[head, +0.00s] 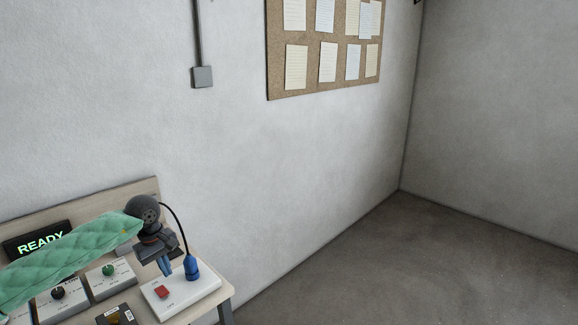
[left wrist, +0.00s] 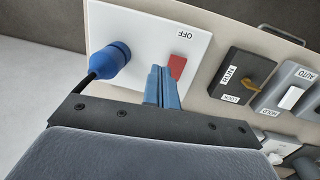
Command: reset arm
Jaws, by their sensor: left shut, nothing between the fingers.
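My left arm, in a green quilted sleeve, comes in from the left in the head view. My left gripper (head: 166,268) has its blue fingers together and empty, over the white switch plate. In the left wrist view its blue fingers (left wrist: 163,88) point at the plate beside the red rocker switch. My right gripper is not in view.
The white switch plate (head: 196,289) has a red switch (head: 162,292) and a blue plug (head: 192,268) with a black cable. A READY display (head: 40,243) and boxes with knobs stand on the bench. In the left wrist view, a dark box (left wrist: 240,78) has a yellow-brown knob. Open floor (head: 400,265) lies right.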

